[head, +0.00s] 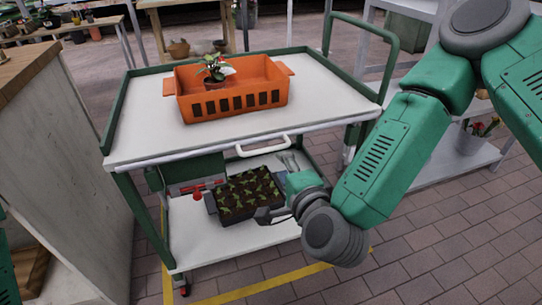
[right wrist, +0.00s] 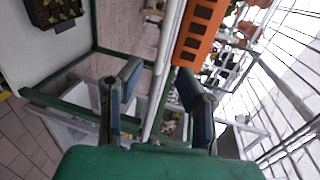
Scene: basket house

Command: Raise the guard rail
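The guard rail appears to be the white front bar of the cart, with a white loop handle (head: 263,146) on its front edge. It lies low, about level with the white cart top (head: 140,135). My right gripper (head: 277,188) is just below and in front of the handle. In the right wrist view its two fingers (right wrist: 158,92) are spread apart and empty, with the white bar (right wrist: 165,62) running between and beyond them. I cannot tell whether they touch it. My left gripper is out of view; only a bit of my left arm shows at the left edge.
An orange basket (head: 272,95) with a potted plant (head: 214,83) stands on the cart top. A dark seedling tray (head: 236,206) sits on the lower shelf (head: 195,240) beside my right gripper. A pale cabinet (head: 60,150) stands close at left. Brick floor lies in front.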

